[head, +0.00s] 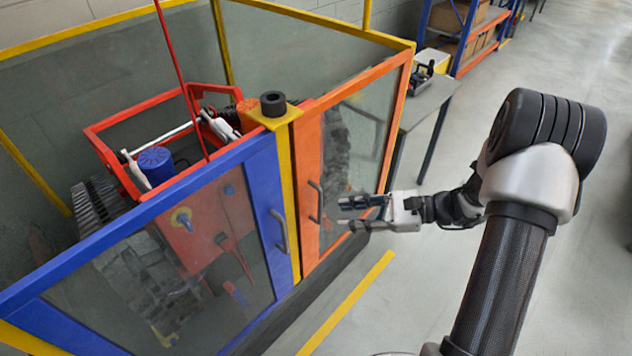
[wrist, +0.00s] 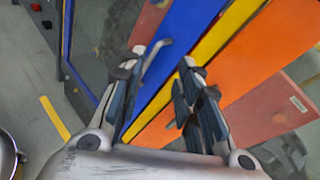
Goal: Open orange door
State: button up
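The orange door (head: 308,190) is a glazed panel in an orange frame at the right of the machine enclosure, and it looks shut. Its dark bar handle (head: 317,201) is upright near the yellow post. My gripper (head: 345,213) is open and empty, just right of this handle, with its fingers pointing toward the door. In the wrist view my gripper (wrist: 163,62) has its two fingers apart, with blue and yellow surfaces between them. The orange door (wrist: 255,62) lies to the right there.
A blue door (head: 265,190) with its own handle (head: 279,231) stands left of the yellow post (head: 287,160). A grey table (head: 425,103) is behind my arm. A yellow floor line (head: 348,303) runs in front. The floor at the right is clear.

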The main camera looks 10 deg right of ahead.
jog(key=w+d+f+m+t+h, duration=0.1)
jog(key=w+d+f+m+t, duration=0.2)
jog(key=d+f+m+t, duration=0.6)
jog(key=shift+n+g, duration=0.5)
jog(key=shift+g, duration=0.3)
jog(key=b+x, duration=0.1)
jog(key=x, duration=1)
jog(key=f+b+x, duration=0.1)
jog(key=x, duration=0.5)
jog(key=shift+s+a+b, duration=0.1)
jog(key=shift+a+b, duration=0.2)
jog(key=shift+a, duration=0.2)
jog(key=shift+c, duration=0.2)
grip_shut()
